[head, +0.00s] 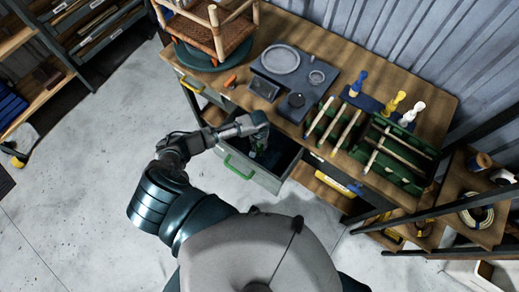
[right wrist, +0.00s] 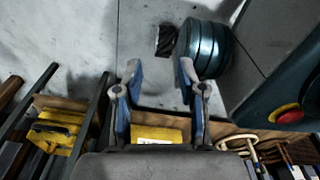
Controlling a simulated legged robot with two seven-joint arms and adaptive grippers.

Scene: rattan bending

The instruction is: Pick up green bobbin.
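My left gripper (head: 262,146) points down into an open grey drawer (head: 262,179) with a green handle (head: 238,168), under the workbench. Small dark green and blue shapes show around its fingers, but I cannot tell fingers from a bobbin there. No green bobbin shows clearly in either view. Whether the left gripper is open or shut is not clear. My right gripper (right wrist: 160,75) shows in the right wrist view, its two blue-padded fingers apart with nothing between them. It is not visible in the head view.
The workbench (head: 345,55) carries a rattan chair (head: 212,35), a dark plate stand (head: 283,62), green racks with sticks (head: 385,175), and blue (head: 358,84), yellow (head: 393,103) and white (head: 411,114) pieces on a holder. Shelving stands at right.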

